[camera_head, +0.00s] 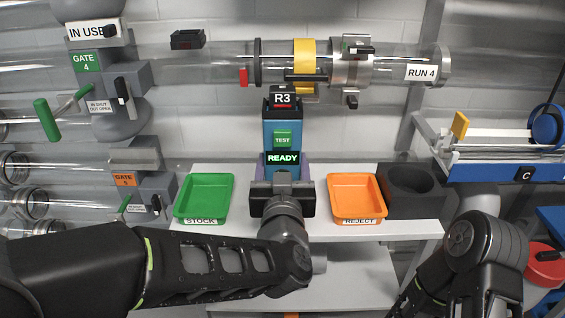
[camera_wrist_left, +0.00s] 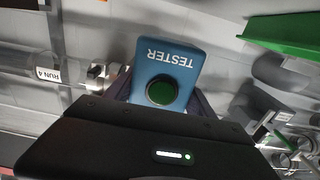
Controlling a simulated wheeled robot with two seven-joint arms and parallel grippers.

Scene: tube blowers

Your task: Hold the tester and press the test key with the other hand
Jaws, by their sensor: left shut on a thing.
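My left gripper (camera_head: 282,182) is shut on the tester's lower part, in front of the shelf's middle. In the left wrist view the tester (camera_wrist_left: 172,62) shows a blue face lettered TESTER and a round dark green button (camera_wrist_left: 161,91). The left fingers are mostly hidden behind the gripper body. My right arm shows at the lower right; its gripper is out of view.
On the white shelf (camera_head: 400,229) a green STOCK tray (camera_head: 204,190) stands left of my gripper, an orange REJECT tray (camera_head: 357,192) right of it. A dark holder with a round hollow (camera_head: 411,184) stands further right. Clear tubes run behind, including RUN 4 (camera_head: 421,72).

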